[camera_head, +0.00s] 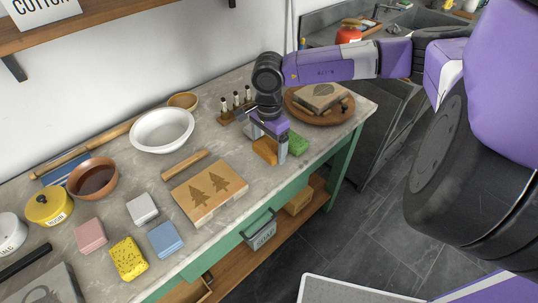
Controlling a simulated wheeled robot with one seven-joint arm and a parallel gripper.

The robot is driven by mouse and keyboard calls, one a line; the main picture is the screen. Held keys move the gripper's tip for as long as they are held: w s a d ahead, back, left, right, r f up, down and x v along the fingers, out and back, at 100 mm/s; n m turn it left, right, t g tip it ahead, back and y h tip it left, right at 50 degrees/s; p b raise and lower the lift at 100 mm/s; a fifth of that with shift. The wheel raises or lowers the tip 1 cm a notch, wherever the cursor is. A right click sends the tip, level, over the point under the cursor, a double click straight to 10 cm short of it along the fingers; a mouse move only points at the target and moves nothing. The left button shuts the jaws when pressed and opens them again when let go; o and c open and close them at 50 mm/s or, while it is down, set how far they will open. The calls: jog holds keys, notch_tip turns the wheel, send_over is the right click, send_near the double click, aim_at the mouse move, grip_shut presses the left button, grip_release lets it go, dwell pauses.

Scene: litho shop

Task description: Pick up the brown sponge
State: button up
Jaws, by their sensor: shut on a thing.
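The brown sponge (264,151) is an orange-brown block near the front edge of the worktop, right of centre. My gripper (268,143) points down over it, with a grey finger on either side, and is shut on it. The near finger covers part of the sponge's right side. The sponge is at or very close to the worktop; I cannot tell whether it touches. A green sponge (298,144) lies just right of the near finger.
A wooden block with carved trees (208,190) lies to the left. Pink (90,235), yellow (129,258), blue (166,240) and white (142,209) blocks lie further left. A round board (292,108) bearing a stone stands behind right. Small tools stand in a rack (233,116) behind.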

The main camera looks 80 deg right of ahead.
aim_at(269, 146)
notch_tip(269, 146, up, 16)
jog(key=b, duration=0.2)
jog(key=shift+f, duration=0.1)
jog(key=o, duration=0.9)
jog(key=c, duration=0.6)
jog(key=shift+c, duration=0.2)
